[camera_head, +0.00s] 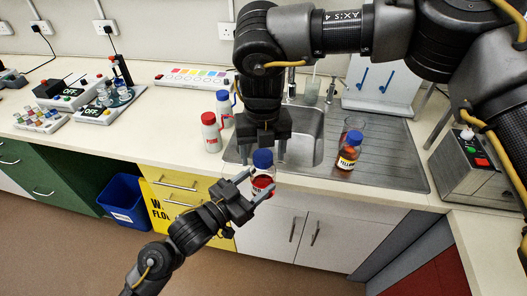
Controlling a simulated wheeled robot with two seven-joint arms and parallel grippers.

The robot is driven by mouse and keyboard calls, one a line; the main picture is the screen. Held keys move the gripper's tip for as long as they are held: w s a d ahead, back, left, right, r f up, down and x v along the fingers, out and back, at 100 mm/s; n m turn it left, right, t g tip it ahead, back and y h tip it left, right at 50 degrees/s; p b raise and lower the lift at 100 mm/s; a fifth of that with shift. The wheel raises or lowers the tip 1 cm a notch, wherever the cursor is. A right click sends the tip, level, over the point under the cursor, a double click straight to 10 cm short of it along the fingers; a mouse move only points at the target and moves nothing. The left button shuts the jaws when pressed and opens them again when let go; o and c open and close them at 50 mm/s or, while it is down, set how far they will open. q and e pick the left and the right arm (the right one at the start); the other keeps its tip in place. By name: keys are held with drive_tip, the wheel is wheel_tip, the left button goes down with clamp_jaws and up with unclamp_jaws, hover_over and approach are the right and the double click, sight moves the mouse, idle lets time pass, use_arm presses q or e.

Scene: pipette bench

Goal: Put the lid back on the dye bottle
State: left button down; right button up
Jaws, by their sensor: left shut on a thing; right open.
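My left gripper (259,183) is shut on a clear dye bottle (262,175) with red liquid, held upright just in front of the counter's front edge. A blue lid (263,158) sits at the top of this bottle; I cannot tell whether it is fully seated. My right gripper (262,154) comes down from above and is open, its fingers on either side of the blue lid, apparently apart from it. The fingers of the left gripper hide part of the bottle's body.
A sink (303,148) lies behind the grippers. An amber bottle with a blue lid (348,158) and a glass beaker (353,124) stand on the drainboard to the right. A red-capped wash bottle (210,133) and a blue-capped one (224,108) stand left of the sink.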

wheel_tip(320, 180, up, 12)
idle(0.5)
drive_tip(key=shift+f, duration=0.1)
idle(0.5)
